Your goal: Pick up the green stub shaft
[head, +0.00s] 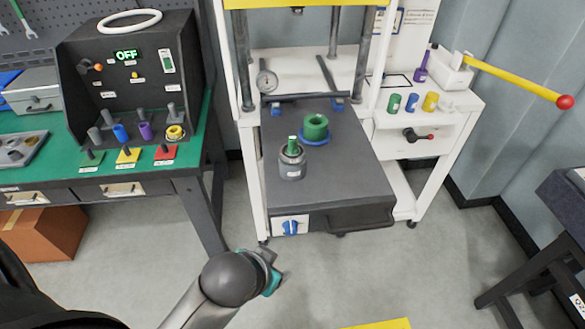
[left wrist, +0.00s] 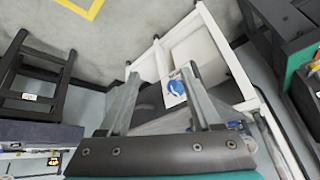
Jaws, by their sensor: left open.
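A green shaft-like piece (head: 293,144) stands upright in a grey cylindrical holder (head: 291,164) on the dark press table. A short green cylinder (head: 394,104) also stands on the white side shelf at the right. I cannot tell for sure which is the stub shaft. My left gripper (head: 272,272) is low in front of the press table, apart from both. In the left wrist view its two fingers (left wrist: 160,80) are spread and empty. My right gripper is not in view.
A green ring (head: 316,127) sits on a blue base on the dark press table (head: 345,185). A green workbench (head: 110,165) is at left. A yellow lever (head: 515,78) with red ball sticks out at right.

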